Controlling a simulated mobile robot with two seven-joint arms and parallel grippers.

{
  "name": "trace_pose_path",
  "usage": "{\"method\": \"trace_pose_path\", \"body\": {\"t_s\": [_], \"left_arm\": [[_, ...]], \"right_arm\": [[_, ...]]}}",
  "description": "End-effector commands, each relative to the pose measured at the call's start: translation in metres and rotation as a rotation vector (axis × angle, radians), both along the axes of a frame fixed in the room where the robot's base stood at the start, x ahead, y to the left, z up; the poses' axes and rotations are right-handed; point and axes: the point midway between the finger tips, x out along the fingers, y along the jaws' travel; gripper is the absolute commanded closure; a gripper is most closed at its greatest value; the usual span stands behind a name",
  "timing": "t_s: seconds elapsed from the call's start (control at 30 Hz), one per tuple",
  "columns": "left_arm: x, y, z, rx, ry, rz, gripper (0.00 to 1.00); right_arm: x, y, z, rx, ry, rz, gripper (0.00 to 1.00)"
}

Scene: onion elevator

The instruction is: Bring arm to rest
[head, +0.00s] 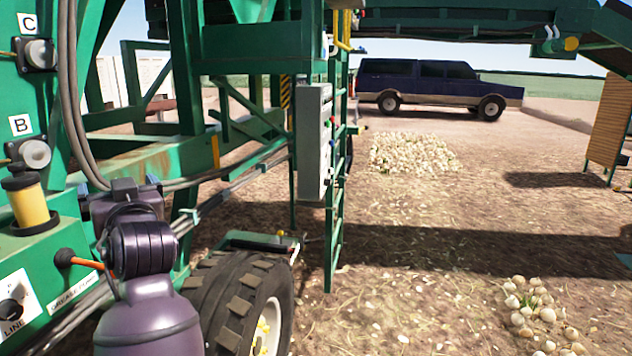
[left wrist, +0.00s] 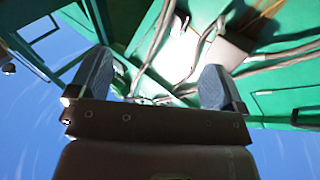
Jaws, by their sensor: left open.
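My left arm (head: 152,290) rises from the lower left of the head view, in front of the green machine (head: 255,45). The dark block at its far end is partly hidden by the arm, and I cannot make out the fingers there. In the left wrist view my left gripper (left wrist: 160,82) is open, its two dark fingers wide apart. Nothing is between the fingertips; green machine parts and cables show beyond them against blue sky. My right arm and gripper are not in view.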

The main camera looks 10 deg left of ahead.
Motion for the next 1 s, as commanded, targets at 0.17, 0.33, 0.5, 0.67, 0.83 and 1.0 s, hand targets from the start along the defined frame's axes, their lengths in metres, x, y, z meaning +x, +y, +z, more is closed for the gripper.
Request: {"method": "trace_pose_path", "body": {"t_s": [0.17,0.33,0.5,0.67,0.83,1.0], "left_arm": [[0.03,-0.037,-0.03,0.086,0.014,-0.23,0.04],[0.042,-0.072,-0.098,0.121,0.066,-0.452,0.04],[0.029,-0.094,-0.183,0.086,0.141,-0.618,0.04],[-0.003,-0.107,-0.264,0.009,0.228,-0.724,0.04],[-0.055,-0.114,-0.347,-0.097,0.345,-0.787,0.04],[-0.123,-0.114,-0.422,-0.199,0.496,-0.802,0.04]], "right_arm": [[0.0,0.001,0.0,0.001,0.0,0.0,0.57],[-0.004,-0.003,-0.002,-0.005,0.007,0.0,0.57],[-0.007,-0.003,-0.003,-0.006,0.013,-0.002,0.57],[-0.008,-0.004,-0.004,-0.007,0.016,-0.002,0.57],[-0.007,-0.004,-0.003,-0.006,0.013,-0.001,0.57],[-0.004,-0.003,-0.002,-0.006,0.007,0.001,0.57]]}}
